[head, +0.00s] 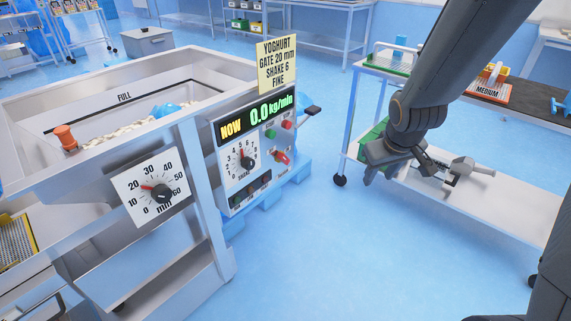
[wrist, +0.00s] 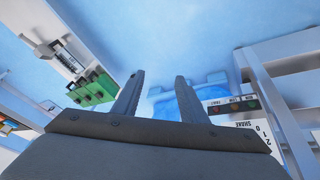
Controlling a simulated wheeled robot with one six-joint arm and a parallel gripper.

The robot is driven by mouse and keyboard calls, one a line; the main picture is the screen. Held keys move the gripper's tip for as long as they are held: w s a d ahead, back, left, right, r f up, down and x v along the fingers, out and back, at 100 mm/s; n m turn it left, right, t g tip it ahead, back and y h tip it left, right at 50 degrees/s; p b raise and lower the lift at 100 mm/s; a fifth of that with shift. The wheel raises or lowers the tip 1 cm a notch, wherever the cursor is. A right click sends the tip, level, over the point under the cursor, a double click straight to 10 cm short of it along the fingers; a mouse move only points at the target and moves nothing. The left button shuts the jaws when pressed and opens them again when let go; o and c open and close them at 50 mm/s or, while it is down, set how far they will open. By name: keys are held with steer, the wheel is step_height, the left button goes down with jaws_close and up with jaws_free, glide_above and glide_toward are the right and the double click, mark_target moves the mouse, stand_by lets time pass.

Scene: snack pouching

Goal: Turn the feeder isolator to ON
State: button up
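The feeder's control panel (head: 252,140) faces me at the centre of the head view, its display reading "NOW 0.0 kg/min". A red rotary handle (head: 281,157), which looks like the isolator, sits at its lower right; its label is too small to read. My gripper (head: 376,170) hangs in the air to the right of the panel, clear of it. In the wrist view my gripper (wrist: 158,82) has its two fingers apart with nothing between them. Part of the panel (wrist: 238,112) shows upside down there, right of the fingers; the red handle does not show clearly.
A SHAKE dial (head: 247,162), a green button (head: 271,133) and a red button (head: 287,124) are close to the handle. A yellow sign (head: 277,64) stands above. A dark lever (head: 311,110) juts out right of the panel. A steel trolley (head: 500,205) stands behind my gripper.

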steer(key=w+a+f+n+t+y+b, duration=0.1)
steer(key=w+f+n+t, duration=0.15)
steer(key=w, duration=0.35)
steer(key=w+a+f+n+t+b, duration=0.1)
steer(key=w+a+f, duration=0.15)
steer(key=w, duration=0.35)
steer(key=n+t+y+b, duration=0.3)
steer(key=n+y+b, duration=0.3)
steer(key=n+y, duration=0.65)
glide_toward(286, 160)
steer(key=w+a+m+y, duration=0.1)
steer(key=a+m, duration=0.1)
steer(key=x, duration=0.7)
steer(key=shift+w+d+f, duration=0.25)
steer(key=shift+d, duration=0.05)
jaws_close()
